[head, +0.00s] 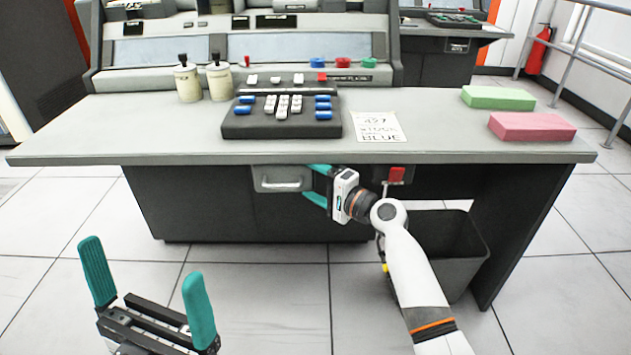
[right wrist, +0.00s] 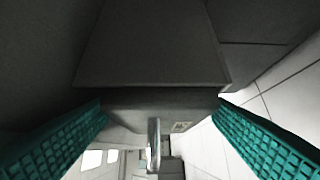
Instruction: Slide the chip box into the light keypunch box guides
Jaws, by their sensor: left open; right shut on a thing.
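The chip box (head: 282,178) is a grey box with a handle on its front, just under the front edge of the light grey keypunch desk (head: 440,152). My right gripper (head: 311,184) reaches it from the right, and its teal fingers are shut on it. In the right wrist view, a grey front with a metal handle (right wrist: 153,140) shows between the fingers. The guides are hidden under the desktop, so I cannot tell how far the box sits in them. My left gripper (head: 148,290) is open and empty, low in front of the desk.
A dark bin (head: 465,250) stands under the desk behind my right arm. A red part (head: 396,174) hangs under the desk edge. On top are a keyboard (head: 282,118), a paper note (head: 380,127), green (head: 498,98) and pink (head: 532,126) card stacks. The floor in front is clear.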

